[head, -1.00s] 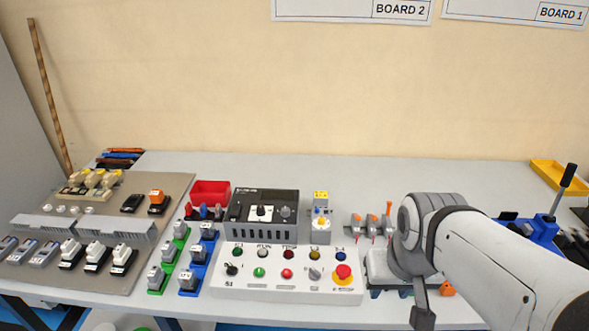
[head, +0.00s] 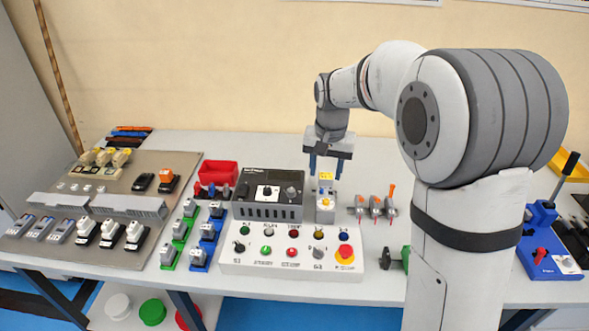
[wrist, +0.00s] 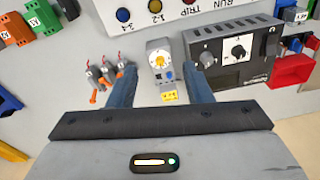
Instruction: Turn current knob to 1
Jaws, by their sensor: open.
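A dark control box (head: 268,211) stands left of my gripper. It has a black knob on a white plate (head: 267,191) and a grey knob (head: 291,192) to its right. The wrist view shows the plate knob (wrist: 238,50) and grey knob (wrist: 207,59) right of my fingers. A grey device with a yellow knob (head: 325,203) stands beside the box. My gripper (head: 326,172) is open and empty, pointing down above and behind this device. The wrist view shows the yellow knob (wrist: 159,61) between my fingers (wrist: 160,82), apart from them. I cannot read which knob is labelled current.
A white button panel (head: 290,262) with a red emergency button lies in front. Orange-levered pieces (head: 375,207) stand right of the yellow-knob device. A red bin (head: 219,173) is behind the box's left side. Bare table lies behind the box.

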